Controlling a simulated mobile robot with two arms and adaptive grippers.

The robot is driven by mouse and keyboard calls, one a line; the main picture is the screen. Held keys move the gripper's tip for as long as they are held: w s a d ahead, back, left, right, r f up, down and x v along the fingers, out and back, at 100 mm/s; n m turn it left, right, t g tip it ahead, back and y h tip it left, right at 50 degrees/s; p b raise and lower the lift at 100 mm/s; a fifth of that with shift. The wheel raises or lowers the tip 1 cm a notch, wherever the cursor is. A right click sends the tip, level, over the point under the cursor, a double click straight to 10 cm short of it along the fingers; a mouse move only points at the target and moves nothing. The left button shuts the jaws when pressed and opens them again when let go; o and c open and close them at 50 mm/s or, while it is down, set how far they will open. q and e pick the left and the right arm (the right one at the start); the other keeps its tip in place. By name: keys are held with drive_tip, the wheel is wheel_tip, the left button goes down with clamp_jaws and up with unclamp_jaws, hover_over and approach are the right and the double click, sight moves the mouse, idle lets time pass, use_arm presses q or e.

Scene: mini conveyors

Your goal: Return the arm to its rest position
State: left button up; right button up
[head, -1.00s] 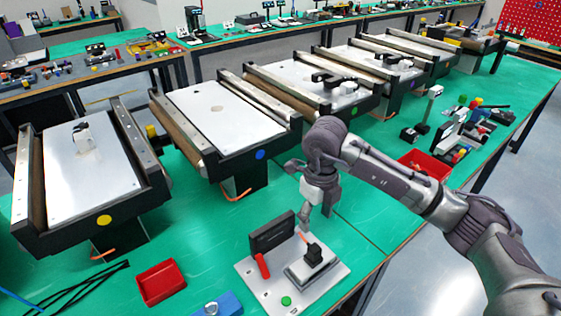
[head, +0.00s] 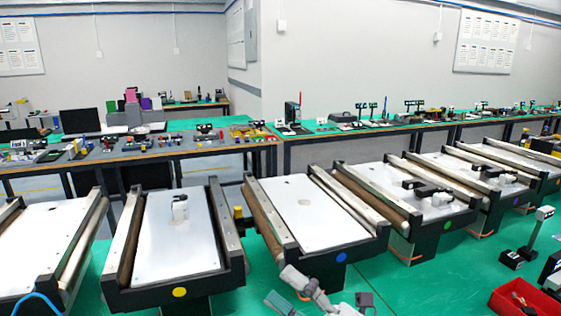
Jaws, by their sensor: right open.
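My right gripper (head: 322,300) shows at the bottom middle of the head view, in front of the conveyor with the blue dot (head: 325,242). Its fingers are spread apart with nothing visible between them. The rest of the right arm is mostly cut off by the lower edge. My left gripper is not in view.
Several mini conveyors stand in a row on the green table (head: 440,285). A red bin (head: 520,300) and a small black-and-white stand (head: 530,240) are at the right.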

drive_tip(key=w+d+f+m+t+h, duration=0.2)
drive_tip(key=d+m+t+h, duration=0.35)
drive_tip(key=m, duration=0.25)
drive_tip(key=w+d+f+m+t+h, duration=0.2)
drive_tip(key=d+m+t+h, duration=0.25)
drive_tip(key=m+h, duration=0.3)
drive_tip(key=s+d+f+m+g+h, duration=0.3)
drive_tip(key=d+f+m+g+h, duration=0.2)
drive_tip(key=d+f+m+h, duration=0.5)
drive_tip(key=s+f+m+g+y, duration=0.25)
drive_tip(key=s+f+g, duration=0.95)
drive_tip(key=s+f, duration=0.65)
drive_tip(key=s+f+g, duration=0.1)
drive_tip(key=s+f, duration=0.1)
drive_tip(key=f, duration=1.1)
drive_tip(key=s+f+g, duration=0.1)
drive_tip(key=s+f, duration=0.1)
drive_tip(key=f, duration=1.1)
drive_tip(key=s+d+f+g, duration=0.1)
drive_tip(key=s+d+f, duration=0.1)
drive_tip(key=s+f, duration=1.3)
drive_tip(key=shift+s+d+f+n+y, duration=0.25)
drive_tip(key=shift+s+n+y, duration=0.15)
drive_tip(key=shift+s, duration=0.35)
